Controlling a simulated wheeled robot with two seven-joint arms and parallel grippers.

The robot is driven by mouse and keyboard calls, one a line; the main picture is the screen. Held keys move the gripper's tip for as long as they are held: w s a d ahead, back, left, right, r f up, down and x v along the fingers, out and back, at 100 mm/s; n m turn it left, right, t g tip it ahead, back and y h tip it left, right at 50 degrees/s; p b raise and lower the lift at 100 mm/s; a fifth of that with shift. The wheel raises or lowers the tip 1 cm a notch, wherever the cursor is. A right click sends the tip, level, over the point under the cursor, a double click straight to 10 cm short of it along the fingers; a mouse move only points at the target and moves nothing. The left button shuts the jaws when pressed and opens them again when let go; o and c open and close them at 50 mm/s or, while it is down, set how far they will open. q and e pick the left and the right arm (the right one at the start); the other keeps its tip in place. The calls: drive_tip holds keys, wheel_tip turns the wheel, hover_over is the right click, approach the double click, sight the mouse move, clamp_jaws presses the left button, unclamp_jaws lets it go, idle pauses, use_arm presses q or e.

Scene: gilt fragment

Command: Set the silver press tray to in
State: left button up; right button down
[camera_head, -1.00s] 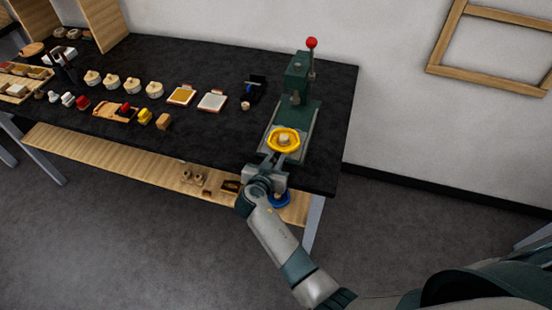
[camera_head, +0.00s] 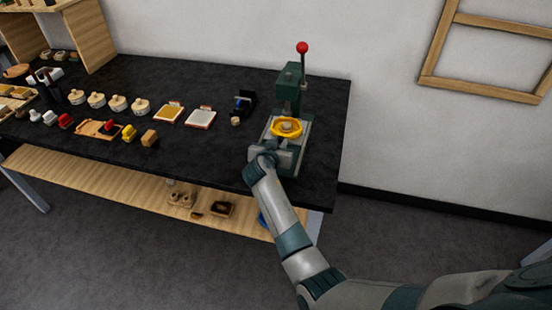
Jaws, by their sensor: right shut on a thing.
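The green hand press (camera_head: 290,90) stands at the right end of the black table, its lever topped by a red knob. The silver press tray (camera_head: 290,143) is low at the front of the press. A yellow ring (camera_head: 286,128) with a pale piece in its middle sits on the tray, under the press head. My right gripper (camera_head: 269,157) is at the front edge of the tray, shut on it; its fingertips are largely hidden by the hand. My left gripper is not in view.
A small black device (camera_head: 244,103) stands left of the press. Two framed pads (camera_head: 200,117), stamps, round pots and a wooden block (camera_head: 149,138) lie farther left. A wooden shelf (camera_head: 110,185) with small items runs below the table.

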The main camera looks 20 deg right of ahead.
drive_tip(key=shift+w+d+r, duration=0.1)
drive_tip(key=shift+r, duration=0.05)
drive_tip(key=c, duration=1.7)
unclamp_jaws()
drive_tip(key=shift+c, duration=0.2)
drive_tip(key=shift+o, duration=0.5)
drive_tip(key=shift+w+d, duration=0.1)
